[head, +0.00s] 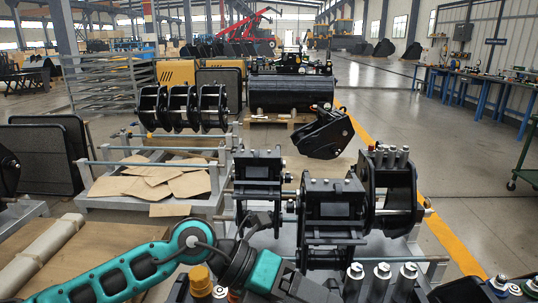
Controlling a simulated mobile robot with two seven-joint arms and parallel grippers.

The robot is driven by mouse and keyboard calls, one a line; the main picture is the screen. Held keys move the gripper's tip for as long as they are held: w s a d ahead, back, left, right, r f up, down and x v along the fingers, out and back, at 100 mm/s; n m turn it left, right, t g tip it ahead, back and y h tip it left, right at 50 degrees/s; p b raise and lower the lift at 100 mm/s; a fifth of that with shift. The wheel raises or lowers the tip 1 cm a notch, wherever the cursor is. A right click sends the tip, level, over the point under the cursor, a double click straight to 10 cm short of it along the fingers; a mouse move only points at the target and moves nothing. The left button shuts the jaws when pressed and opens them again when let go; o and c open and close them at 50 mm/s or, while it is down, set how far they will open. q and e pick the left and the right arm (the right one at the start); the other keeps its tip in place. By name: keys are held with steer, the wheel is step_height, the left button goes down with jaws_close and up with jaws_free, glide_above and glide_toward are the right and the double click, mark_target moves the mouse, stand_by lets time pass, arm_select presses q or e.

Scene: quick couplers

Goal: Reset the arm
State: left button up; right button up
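My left arm (150,262), teal and black, comes in from the lower left and reaches across the bottom of the head view. Its end, with the dark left gripper (308,287), is low in the picture, in front of the rack of black quick couplers. The fingers are dark and partly cut off by the bottom edge, so I cannot tell whether they are open or shut. A black coupler (332,207) hangs on the rack just beyond it, with another (258,178) behind to the left and one (391,190) to the right. My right gripper is not in view.
Silver-topped cylinders (382,273) stand close to the right of the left gripper. Cardboard sheets (148,182) lie on a metal frame at left. The floor at right (470,205) is open, with blue workbenches (490,90) beyond.

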arm_select(q)
step_height(320, 180, up, 13)
steer(key=w+n+t+h, duration=0.2)
steer(key=n+t+h, duration=0.7)
steer(key=n, duration=0.2)
steer(key=w+a+f+n+t+y, duration=0.3)
steer(key=a+n+t+y, duration=0.35)
steer(key=n, duration=0.35)
steer(key=w+a+f+n+t+y, duration=0.3)
steer(key=a+n+t+y, duration=0.4)
steer(key=n, duration=0.4)
steer(key=s+a+f+n+g+y, duration=0.3)
steer(key=a+f+g+y, duration=0.1)
steer(key=f, duration=0.2)
steer(key=s+a+f+n+g+y, duration=0.2)
steer(key=a+f+n+g+y, duration=0.1)
steer(key=a+f, duration=0.3)
steer(key=s+a+f+n+g, duration=0.1)
steer(key=s+f+n+g, duration=0.1)
steer(key=s+f+g, duration=0.55)
steer(key=s+a+f+n+g, duration=0.15)
steer(key=s+f, duration=0.25)
steer(key=s, duration=0.7)
steer(key=w+d+f+m+t+h+p, duration=0.1)
steer(key=w+d+f+t+p, duration=0.1)
steer(key=w+f+t, duration=0.4)
steer(key=shift+w+d+f, duration=0.4)
steer(key=shift+w+f, duration=0.2)
steer(key=shift+w, duration=0.45)
